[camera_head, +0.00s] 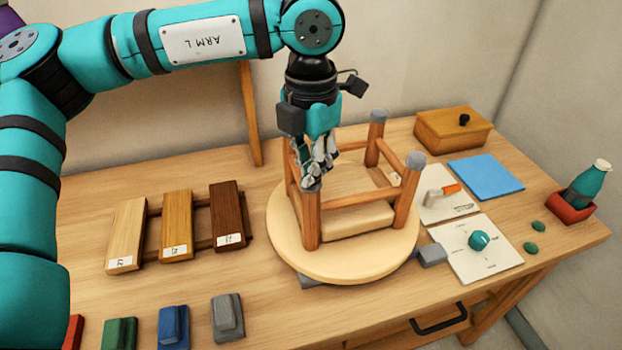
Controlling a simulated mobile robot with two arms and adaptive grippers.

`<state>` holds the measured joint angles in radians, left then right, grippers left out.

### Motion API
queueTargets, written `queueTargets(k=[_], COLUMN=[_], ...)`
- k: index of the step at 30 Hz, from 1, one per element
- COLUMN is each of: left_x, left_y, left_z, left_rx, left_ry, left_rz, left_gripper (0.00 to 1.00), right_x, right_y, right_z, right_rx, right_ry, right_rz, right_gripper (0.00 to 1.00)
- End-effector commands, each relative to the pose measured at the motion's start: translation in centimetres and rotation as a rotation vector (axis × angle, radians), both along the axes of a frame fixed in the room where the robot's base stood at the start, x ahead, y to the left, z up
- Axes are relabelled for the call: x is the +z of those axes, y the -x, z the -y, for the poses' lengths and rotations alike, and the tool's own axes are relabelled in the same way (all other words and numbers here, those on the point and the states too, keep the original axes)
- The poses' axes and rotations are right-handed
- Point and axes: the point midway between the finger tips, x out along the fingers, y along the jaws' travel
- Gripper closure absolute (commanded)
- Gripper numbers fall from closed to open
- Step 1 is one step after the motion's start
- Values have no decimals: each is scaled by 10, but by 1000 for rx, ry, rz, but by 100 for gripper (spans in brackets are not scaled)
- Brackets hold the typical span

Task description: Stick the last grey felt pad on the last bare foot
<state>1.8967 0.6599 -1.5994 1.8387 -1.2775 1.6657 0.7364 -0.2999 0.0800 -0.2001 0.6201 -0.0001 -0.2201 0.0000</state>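A small wooden stool (345,218) lies upside down with its legs pointing up. The back right foot (377,116) and the right front foot (415,160) carry grey caps that look like felt pads. The front left foot (311,186) also shows grey at its top, directly under my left gripper (317,172). The gripper points down with its fingertips at or just above that foot. Its fingers look close together, but whether they hold a pad is unclear. The fourth leg's foot is hidden behind the gripper. My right gripper is not in view.
The stool stands on a round turntable (345,270). Labelled wood samples (177,225) lie at left; coloured blocks, including a grey one (227,318), line the front. At right are a dial panel (476,262), a switch panel (440,208), a blue sheet (486,173), a wooden box (440,137) and a bottle (590,184).

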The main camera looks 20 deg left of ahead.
Motion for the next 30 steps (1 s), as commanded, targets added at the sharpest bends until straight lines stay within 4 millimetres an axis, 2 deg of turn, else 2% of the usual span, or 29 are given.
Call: queueTargets(k=[14,30], left_x=[-1,43], left_y=[1,0], left_z=[-1,0], left_rx=[-1,-1], left_ry=[-5,-1], left_rz=[-8,-2], left_gripper=[100,100], right_x=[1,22], right_y=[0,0], right_z=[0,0], right_rx=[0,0], right_ry=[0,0], right_rz=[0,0], right_gripper=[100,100])
